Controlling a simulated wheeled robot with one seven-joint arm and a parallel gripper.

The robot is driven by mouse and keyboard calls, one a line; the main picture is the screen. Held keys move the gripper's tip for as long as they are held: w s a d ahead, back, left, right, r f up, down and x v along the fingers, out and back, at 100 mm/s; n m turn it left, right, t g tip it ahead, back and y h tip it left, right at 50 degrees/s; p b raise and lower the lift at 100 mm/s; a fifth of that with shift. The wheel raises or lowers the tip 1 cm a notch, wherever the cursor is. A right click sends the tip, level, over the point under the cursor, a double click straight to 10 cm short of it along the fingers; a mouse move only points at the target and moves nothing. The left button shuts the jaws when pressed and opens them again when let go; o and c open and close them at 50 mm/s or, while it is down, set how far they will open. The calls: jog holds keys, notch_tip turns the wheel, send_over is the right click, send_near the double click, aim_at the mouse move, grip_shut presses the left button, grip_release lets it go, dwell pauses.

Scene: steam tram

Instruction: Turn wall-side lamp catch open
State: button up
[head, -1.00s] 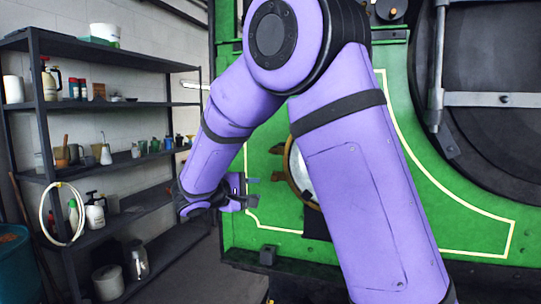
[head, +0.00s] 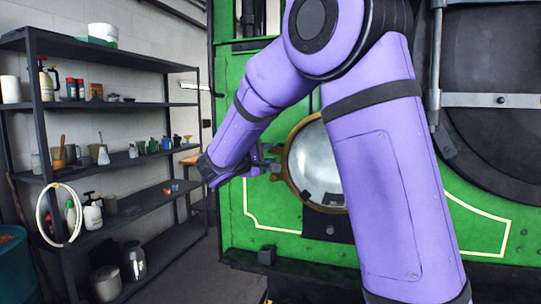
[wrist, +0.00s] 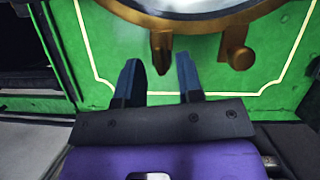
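The round lamp (head: 316,158), with a brass rim and pale glass, sits on the green tram front in the head view, partly hidden by my arm. Its lower rim (wrist: 195,22) crosses the top of the wrist view. A small brass catch (wrist: 162,52) hangs from that rim, and a second brass piece with a round knob (wrist: 237,50) sits to its right. My gripper (wrist: 160,75) is open and empty. Its two dark fingers point at the hanging catch, which shows in the gap just beyond the tips. In the head view my gripper (head: 274,158) is at the lamp's left edge.
A dark shelf unit (head: 110,148) with bottles, cups and jars stands along the wall at left. A white hose coil (head: 56,215) hangs on its front. A large dark round door (head: 500,130) fills the right of the tram front.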

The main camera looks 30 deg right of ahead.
jog(key=shift+w+d, duration=0.1)
jog(key=shift+d, duration=0.4)
grip_shut()
